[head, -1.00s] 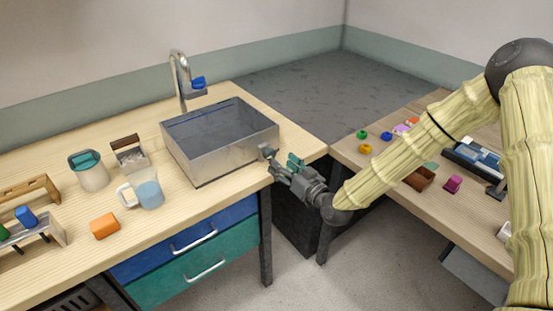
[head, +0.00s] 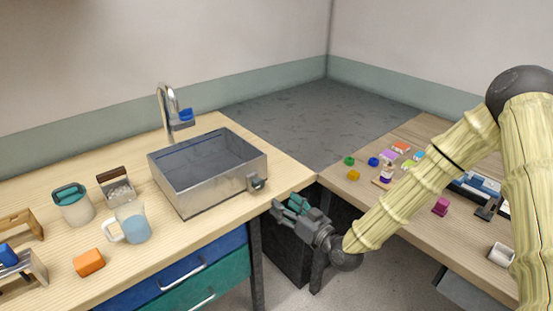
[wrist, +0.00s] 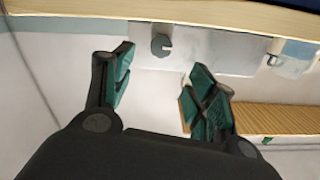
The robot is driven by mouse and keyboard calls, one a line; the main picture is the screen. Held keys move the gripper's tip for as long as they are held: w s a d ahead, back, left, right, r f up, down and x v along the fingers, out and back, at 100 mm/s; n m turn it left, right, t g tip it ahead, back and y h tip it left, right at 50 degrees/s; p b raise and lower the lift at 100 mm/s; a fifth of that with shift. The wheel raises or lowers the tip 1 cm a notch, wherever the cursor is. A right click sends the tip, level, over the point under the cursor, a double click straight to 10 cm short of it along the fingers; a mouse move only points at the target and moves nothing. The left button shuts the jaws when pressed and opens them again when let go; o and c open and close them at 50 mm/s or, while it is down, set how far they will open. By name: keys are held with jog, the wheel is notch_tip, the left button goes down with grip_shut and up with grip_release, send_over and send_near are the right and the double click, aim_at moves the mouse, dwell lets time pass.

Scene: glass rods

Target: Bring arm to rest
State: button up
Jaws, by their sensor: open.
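My gripper (head: 288,207) is open and empty in the head view. It hangs in front of the gap between the two benches, just right of the left bench's corner. In the wrist view its two green-padded fingers (wrist: 160,88) stand apart with nothing between them. My arm reaches in from the right side of the head view. The metal sink (head: 210,185) on the left bench is up and left of the gripper, apart from it. A grey fitting (head: 256,182) sticks out from the sink's right end.
The left bench holds a mug (head: 131,224), a lidded jar (head: 73,205), an orange block (head: 88,262) and a tap (head: 170,108). The right bench has several small coloured pieces, including a magenta block (head: 441,206), and a white cup (head: 502,254). Floor shows below the gripper.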

jog(key=s+d+f+m+g+h, duration=0.1)
jog(key=s+d+f+g+h, duration=0.2)
jog(key=s+f, duration=0.75)
jog(key=s+d+f+m+g+h, duration=0.15)
jog(key=s+f+g, duration=0.5)
jog(key=f, duration=0.65)
jog(key=s+d+f+m+g+h, duration=0.1)
jog(key=s+d+f+h, duration=0.1)
jog(key=s, duration=0.6)
jog(key=s+d+f+g+h, duration=0.2)
jog(key=s+d, duration=0.3)
jog(key=s, duration=0.3)
jog(key=s+d+f+m+g+h, duration=0.1)
jog(key=s+d+f+g+h, duration=0.1)
jog(key=s, duration=0.6)
jog(key=shift+s+d+f+m, duration=0.15)
jog(key=shift+d+f+m, duration=0.2)
jog(key=shift+d+f, duration=0.5)
